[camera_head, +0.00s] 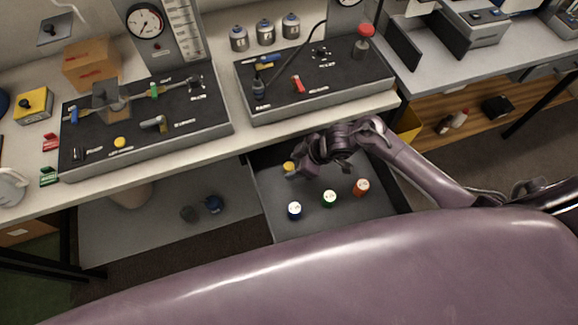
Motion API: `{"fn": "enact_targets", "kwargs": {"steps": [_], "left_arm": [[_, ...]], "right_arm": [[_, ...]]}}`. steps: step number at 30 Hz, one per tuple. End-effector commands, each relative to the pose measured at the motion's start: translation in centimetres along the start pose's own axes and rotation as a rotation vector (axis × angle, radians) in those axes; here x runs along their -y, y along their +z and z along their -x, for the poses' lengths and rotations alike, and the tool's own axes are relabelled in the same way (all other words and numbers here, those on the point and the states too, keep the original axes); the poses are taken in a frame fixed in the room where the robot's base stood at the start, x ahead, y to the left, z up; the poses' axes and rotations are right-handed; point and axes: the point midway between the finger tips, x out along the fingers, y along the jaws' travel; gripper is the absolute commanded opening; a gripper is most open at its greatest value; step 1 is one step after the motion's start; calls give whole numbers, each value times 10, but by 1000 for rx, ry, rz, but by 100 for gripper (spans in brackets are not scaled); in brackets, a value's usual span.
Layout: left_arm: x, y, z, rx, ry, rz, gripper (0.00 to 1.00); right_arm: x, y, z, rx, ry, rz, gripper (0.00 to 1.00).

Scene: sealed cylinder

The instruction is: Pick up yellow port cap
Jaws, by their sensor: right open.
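A small yellow cap (288,167) lies in the open dark drawer (277,221) below the bench, near the drawer's back left. My right gripper (296,169) reaches in from the right over the drawer. Its fingers are open, right beside the yellow cap, and partly overlap it in this view. I cannot tell whether they touch it. My left gripper is out of view.
The bench edge (240,149) runs just above the drawer. A left panel (100,128) carries another yellow knob (119,142); a right panel (330,85) stands beside it.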

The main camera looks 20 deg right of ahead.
Motion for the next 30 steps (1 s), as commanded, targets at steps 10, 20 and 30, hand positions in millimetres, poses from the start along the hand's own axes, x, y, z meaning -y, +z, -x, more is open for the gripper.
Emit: {"fn": "enact_targets", "kwargs": {"steps": [10, 20, 30], "left_arm": [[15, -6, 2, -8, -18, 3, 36], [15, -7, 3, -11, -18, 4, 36], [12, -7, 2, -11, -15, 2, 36]], "right_arm": [[-1, -1, -27, 1, 1, 2, 54], [-1, -1, -27, 1, 1, 1, 28], [-1, -1, -26, 0, 1, 1, 0]]}}
